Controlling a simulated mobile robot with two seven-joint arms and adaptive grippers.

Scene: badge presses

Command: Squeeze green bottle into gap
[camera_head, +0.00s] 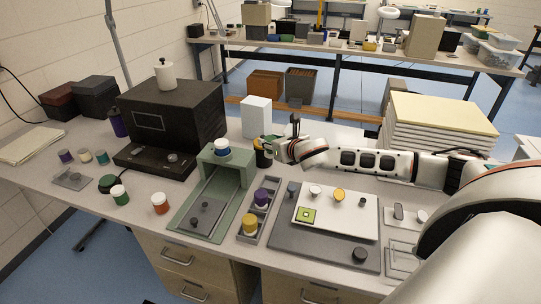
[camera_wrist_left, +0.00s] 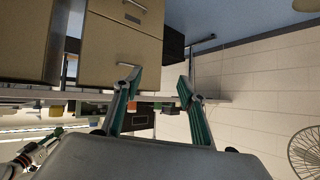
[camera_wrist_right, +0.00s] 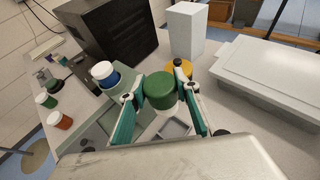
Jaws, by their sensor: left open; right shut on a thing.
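My right gripper (camera_head: 272,150) is shut on a green bottle (camera_wrist_right: 159,91), whose round green top shows between the fingers in the right wrist view. In the head view the gripper mostly hides it, behind the grey tray (camera_head: 241,238). The tray holds a purple-topped bottle (camera_head: 262,196) and a yellow-topped bottle (camera_head: 250,223). In the right wrist view, a grey tray-like piece (camera_wrist_right: 174,128) lies below the held bottle. I cannot tell which opening is the gap. My left gripper (camera_wrist_left: 160,88) is open and empty in its wrist view, away from the bottles.
A blue-and-white bottle (camera_head: 222,148) stands on the green-grey frame (camera_head: 236,172) left of my right gripper. A black press (camera_head: 170,120) and a white box (camera_head: 256,117) stand behind. A white board (camera_head: 336,208) lies to the right. Green (camera_head: 120,196) and orange (camera_head: 160,204) bottles stand at left.

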